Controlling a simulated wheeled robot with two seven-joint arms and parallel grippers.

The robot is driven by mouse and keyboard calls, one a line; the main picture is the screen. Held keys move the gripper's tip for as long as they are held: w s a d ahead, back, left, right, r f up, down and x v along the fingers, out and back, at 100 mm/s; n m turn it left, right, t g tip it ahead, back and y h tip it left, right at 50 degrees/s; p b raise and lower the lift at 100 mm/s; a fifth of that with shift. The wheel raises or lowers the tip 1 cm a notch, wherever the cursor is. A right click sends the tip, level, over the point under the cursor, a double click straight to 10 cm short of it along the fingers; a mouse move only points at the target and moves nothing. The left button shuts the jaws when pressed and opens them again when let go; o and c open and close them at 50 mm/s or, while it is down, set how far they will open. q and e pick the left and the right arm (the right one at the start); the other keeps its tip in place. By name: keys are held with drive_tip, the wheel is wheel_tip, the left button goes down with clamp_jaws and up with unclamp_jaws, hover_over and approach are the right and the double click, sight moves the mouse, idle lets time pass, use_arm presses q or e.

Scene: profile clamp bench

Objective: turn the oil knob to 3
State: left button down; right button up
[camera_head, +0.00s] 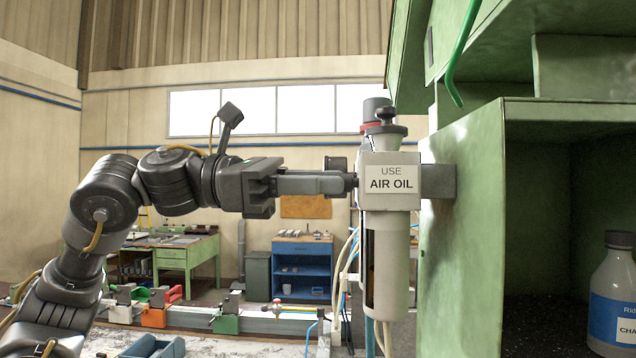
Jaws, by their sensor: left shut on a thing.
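The air oil unit (392,199) is a pale grey body labelled "USE AIR OIL", fixed to the side of the green cabinet. A small dark knob (351,183) sticks out from its left side. My left gripper (342,184) reaches in level from the left and is shut on this knob, with its fingers hiding most of it. I cannot read any number or mark on the knob. A black cap (385,114) sits on top of the unit, and a long cup (385,268) with a dark window hangs below. My right gripper is out of view.
The green cabinet (462,240) stands close on the right, with a bottle (613,295) inside. A green hose (462,50) hangs above. Pale hoses (347,262) run beside the cup. Below my arm is a bench with clamps (225,322).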

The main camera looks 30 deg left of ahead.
use_arm(q)
drive_tip(key=m, duration=0.5)
drive_tip(key=shift+m, duration=0.3)
idle(0.4)
drive_tip(key=c, duration=1.3)
unclamp_jaws()
drive_tip(key=b+v, duration=0.2)
drive_tip(key=v, duration=0.8)
drive_tip(key=shift+s+a, duration=0.3)
